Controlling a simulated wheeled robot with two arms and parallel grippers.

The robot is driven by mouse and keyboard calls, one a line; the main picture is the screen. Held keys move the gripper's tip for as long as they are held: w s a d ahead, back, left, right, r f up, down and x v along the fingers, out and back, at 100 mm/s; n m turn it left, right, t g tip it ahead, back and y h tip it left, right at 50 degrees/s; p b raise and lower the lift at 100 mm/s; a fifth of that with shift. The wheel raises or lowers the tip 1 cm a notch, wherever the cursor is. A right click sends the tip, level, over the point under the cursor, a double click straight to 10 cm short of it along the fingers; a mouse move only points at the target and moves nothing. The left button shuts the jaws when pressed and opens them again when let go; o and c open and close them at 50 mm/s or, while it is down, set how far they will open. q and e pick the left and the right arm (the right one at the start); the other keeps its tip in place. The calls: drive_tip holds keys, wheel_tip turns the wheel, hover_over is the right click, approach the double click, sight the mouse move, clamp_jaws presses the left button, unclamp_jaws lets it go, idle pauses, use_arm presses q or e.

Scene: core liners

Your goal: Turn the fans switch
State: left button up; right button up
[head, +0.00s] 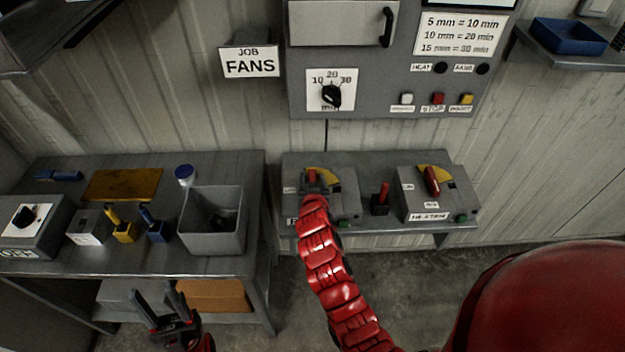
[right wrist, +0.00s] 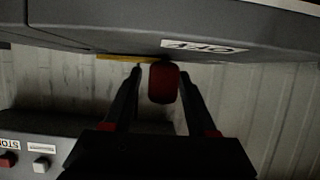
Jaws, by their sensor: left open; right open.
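A grey switch box (head: 345,205) with a red handle (head: 311,176) and a yellow arc (head: 325,174) stands on the left part of the wall shelf. My right arm covers most of its front label, so I cannot read it. My right gripper (head: 316,188) is at this handle. In the right wrist view the red handle (right wrist: 163,82) lies between the two open fingers of the right gripper (right wrist: 160,84), close to the right-hand finger; contact is unclear. My left gripper (head: 164,308) is open and empty, low in front of the left bench.
A "JOB FANS" sign (head: 250,62) hangs on the wall. A second switch box (head: 437,195) with a red handle stands right, and a small red-handled block (head: 381,203) sits between the boxes. A control panel (head: 400,62) is above. A grey bin (head: 212,228) stands on the left bench.

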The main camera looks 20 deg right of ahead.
clamp_jaws()
idle(1.4)
